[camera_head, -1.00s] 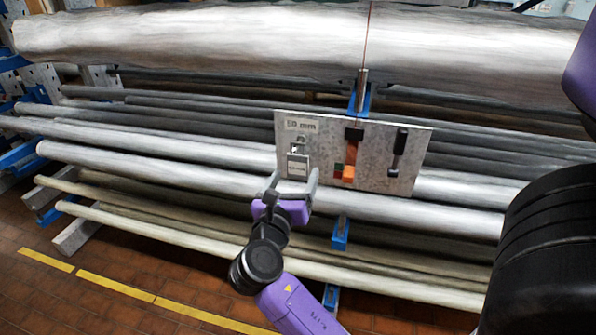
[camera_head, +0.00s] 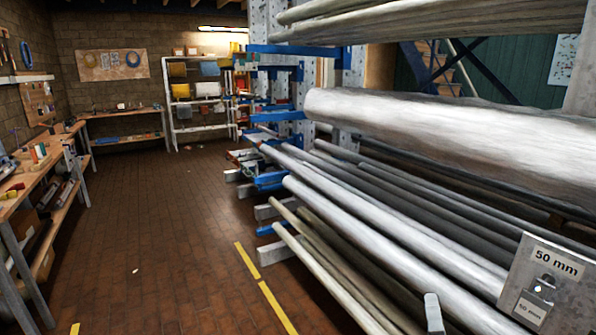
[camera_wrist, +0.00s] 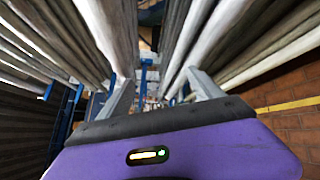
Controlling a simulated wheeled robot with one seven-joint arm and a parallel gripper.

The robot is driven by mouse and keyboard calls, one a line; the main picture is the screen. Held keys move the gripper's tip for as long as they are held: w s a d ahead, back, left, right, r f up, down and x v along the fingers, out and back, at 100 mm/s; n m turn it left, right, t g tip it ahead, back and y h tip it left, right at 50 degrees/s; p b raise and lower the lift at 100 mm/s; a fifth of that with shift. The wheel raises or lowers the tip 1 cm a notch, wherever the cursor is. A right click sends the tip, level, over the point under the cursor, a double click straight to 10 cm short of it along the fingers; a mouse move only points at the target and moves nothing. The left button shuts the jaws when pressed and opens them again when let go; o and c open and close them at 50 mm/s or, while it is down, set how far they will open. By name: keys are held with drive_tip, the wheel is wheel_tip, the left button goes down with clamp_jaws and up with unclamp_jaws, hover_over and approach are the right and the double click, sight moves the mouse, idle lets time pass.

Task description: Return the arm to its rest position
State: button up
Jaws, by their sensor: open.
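My gripper (camera_wrist: 158,82) shows in the wrist view with its two grey fingers spread apart and nothing between them. Its purple body fills the bottom of that view. In the head view only one grey fingertip (camera_head: 433,312) shows at the bottom edge, in front of the pipes and left of a grey panel (camera_head: 553,285). The panel has a "50 mm" label and a smaller tag hanging below it; its right part is cut off. The rest of my arm is out of the head view.
Long metal pipes (camera_head: 400,235) lie on a rack with blue arms (camera_head: 285,115), filling the right side. A workbench (camera_head: 35,180) stands at the left and a shelf (camera_head: 200,105) at the back. The brick floor (camera_head: 170,230) between is mostly clear, with a yellow line (camera_head: 275,307).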

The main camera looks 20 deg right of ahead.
drive_tip(key=s+a+f+m+t+y, duration=0.2)
drive_tip(key=s+a+m+y, duration=0.25)
drive_tip(key=a, duration=0.45)
drive_tip(key=s+a+f+m+t+y, duration=0.2)
drive_tip(key=s+a+m+y, duration=0.25)
drive_tip(key=a, duration=0.35)
drive_tip(key=s+a+f+m+g+y, duration=0.1)
drive_tip(key=s+a+m, duration=0.1)
drive_tip(key=s, duration=0.6)
drive_tip(key=s+a+f+m+g+y+b, duration=0.1)
drive_tip(key=s+a, duration=0.3)
drive_tip(key=s, duration=0.4)
drive_tip(key=shift+f+m+y, duration=0.4)
drive_tip(key=shift+m+y, duration=0.1)
drive_tip(key=shift+m, duration=0.2)
